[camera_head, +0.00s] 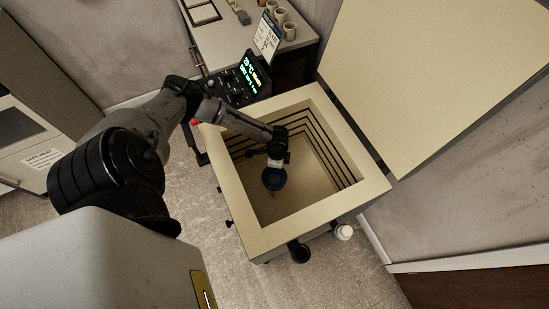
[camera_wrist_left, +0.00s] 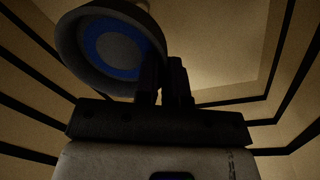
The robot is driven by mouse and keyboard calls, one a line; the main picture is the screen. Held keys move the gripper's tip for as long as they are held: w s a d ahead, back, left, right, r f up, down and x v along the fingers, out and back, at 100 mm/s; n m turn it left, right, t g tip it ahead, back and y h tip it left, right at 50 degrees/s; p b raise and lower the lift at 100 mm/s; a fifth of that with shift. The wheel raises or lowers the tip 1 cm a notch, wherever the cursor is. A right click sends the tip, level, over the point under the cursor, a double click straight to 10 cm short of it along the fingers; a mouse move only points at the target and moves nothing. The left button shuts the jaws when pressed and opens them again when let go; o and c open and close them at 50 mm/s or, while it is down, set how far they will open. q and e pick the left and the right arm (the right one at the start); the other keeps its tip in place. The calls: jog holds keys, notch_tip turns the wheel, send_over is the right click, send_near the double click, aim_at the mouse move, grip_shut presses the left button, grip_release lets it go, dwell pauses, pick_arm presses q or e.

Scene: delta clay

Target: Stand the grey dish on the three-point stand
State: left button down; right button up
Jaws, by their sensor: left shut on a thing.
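My left gripper (camera_head: 275,164) reaches down into the kiln and is shut on the dish's edge. Its two dark fingers (camera_wrist_left: 165,78) meet the rim at the dish's right side in the wrist view. I cannot make out the three-point stand; the dish and gripper hide part of the kiln floor. My right gripper is out of view.
The kiln's pale walls (camera_head: 258,240) surround my left forearm, with dark grooves inside. Its raised lid (camera_head: 430,75) stands to the right. A lit control panel (camera_head: 240,80) is behind the kiln. A bench (camera_head: 225,40) with several cups is at the back.

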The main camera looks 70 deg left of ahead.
aim_at(276, 174)
pick_arm(q)
notch_tip(276, 174, down, 5)
jog(key=shift+f+b, duration=0.2)
jog(key=shift+b, duration=0.55)
jog(key=shift+f, duration=0.6)
notch_tip(276, 174, down, 2)
jog(key=shift+f+b, duration=0.15)
jog(key=shift+b, duration=0.55)
jog(key=shift+f, duration=0.3)
jog(key=c, duration=1.2)
grip_release()
